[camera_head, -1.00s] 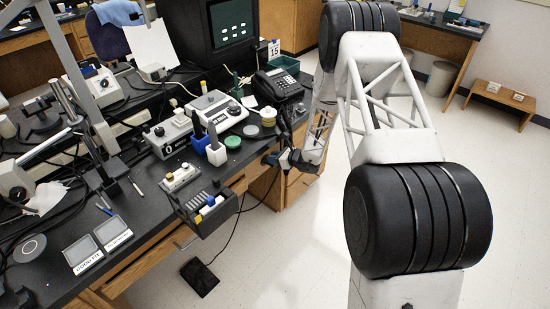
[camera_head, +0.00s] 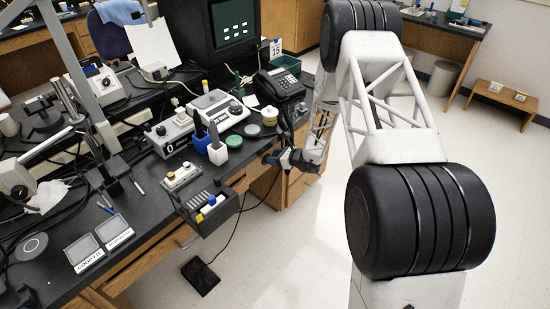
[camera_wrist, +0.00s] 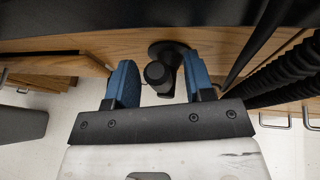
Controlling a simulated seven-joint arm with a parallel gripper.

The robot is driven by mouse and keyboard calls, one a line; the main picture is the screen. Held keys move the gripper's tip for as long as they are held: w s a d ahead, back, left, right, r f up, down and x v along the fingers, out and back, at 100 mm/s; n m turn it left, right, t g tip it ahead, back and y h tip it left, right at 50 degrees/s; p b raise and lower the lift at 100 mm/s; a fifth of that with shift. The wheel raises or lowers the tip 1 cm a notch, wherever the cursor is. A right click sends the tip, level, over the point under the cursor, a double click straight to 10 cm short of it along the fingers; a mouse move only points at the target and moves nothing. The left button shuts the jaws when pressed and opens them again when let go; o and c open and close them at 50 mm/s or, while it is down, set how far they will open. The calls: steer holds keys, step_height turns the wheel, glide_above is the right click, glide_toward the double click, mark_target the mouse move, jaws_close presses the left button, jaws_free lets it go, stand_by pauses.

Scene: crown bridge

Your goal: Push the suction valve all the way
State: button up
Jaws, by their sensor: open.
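A black round knob on a dark mount (camera_wrist: 160,72), apparently the suction valve, sticks out from the wooden bench front in the wrist view. My gripper (camera_wrist: 159,84) is open, with its two blue fingers on either side of the knob and visible gaps between. The knob sits nearer the right finger. I cannot tell how far the valve is pushed in. In the head view my gripper (camera_head: 272,160) is at the bench's front edge, and the valve cannot be made out there.
The black benchtop (camera_wrist: 150,15) overhangs above the knob. A dark ribbed hose (camera_wrist: 285,82) and a straight dark bar run close on the right. Drawer pulls show at lower right.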

steer(key=shift+s+d, duration=0.1)
steer(key=v, duration=0.7)
steer(key=shift+d+r, duration=0.2)
steer(key=shift+s, duration=0.1)
steer(key=shift+r, duration=0.1)
steer(key=s+a+r+n+g+h, duration=0.1)
steer(key=s+a+r+n+g, duration=0.15)
steer(key=s+r+n, duration=0.7)
steer(key=s+a+r+n+g+h, duration=0.1)
steer(key=s+r+n+g, duration=0.3)
steer(key=s+r, duration=1.1)
steer(key=s+d+r+n+h, duration=0.3)
steer(key=s+r, duration=0.3)
steer(key=s, duration=0.3)
steer(key=s+d+r+n+t+h, duration=0.1)
steer(key=s+d+r+n+h, duration=0.2)
steer(key=s+r, duration=0.3)
steer(key=s+d+r+n+h, duration=0.3)
steer(key=s+r+n, duration=0.2)
steer(key=s, duration=0.7)
steer(key=shift+d+r+t+h, duration=0.3)
steer(key=shift+r+t, duration=0.05)
steer(key=shift+r, duration=0.15)
